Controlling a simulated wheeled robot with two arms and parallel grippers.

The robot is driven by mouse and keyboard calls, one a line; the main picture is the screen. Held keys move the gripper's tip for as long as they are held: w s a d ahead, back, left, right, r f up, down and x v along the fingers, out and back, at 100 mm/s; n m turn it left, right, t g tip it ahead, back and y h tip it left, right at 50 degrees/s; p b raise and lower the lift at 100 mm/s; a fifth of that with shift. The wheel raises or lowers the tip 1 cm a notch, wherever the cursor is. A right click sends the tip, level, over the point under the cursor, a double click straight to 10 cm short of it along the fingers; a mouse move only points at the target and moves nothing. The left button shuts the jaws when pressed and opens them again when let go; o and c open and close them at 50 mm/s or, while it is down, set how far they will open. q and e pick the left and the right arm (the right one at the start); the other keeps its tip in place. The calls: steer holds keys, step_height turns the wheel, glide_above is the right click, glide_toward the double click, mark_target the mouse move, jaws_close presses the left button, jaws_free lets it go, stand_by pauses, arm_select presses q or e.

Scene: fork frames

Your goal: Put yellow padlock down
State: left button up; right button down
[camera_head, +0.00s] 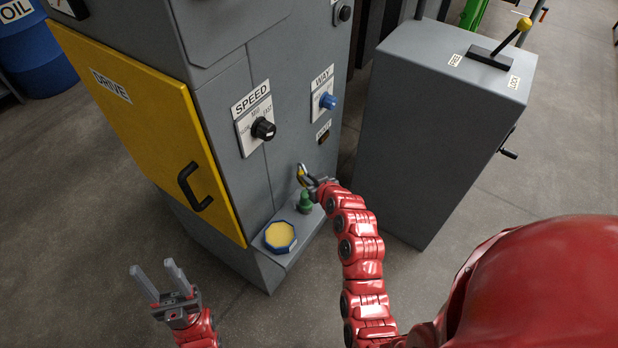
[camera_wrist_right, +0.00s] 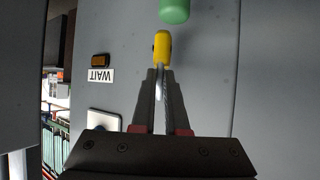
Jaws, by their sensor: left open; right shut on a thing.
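The yellow padlock (camera_head: 301,172) is in my right gripper (camera_head: 312,184), in front of the grey machine, just above a green knob. In the right wrist view the padlock (camera_wrist_right: 162,46) sticks out beyond the tips of my right gripper (camera_wrist_right: 159,74), which is shut on it. What exactly the fingers pinch is hard to make out. My left gripper (camera_head: 154,267) is open and empty over the floor at the lower left.
The green knob (camera_head: 305,203) and a blue-rimmed yellow octagonal piece (camera_head: 280,236) are on the machine's low ledge (camera_head: 306,240). A yellow DRIVE door (camera_head: 150,125) is at left; a grey lever cabinet (camera_head: 445,120) stands at right.

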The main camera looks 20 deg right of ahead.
steer(key=c, duration=0.9)
jaws_free()
steer(key=shift+r, duration=0.1)
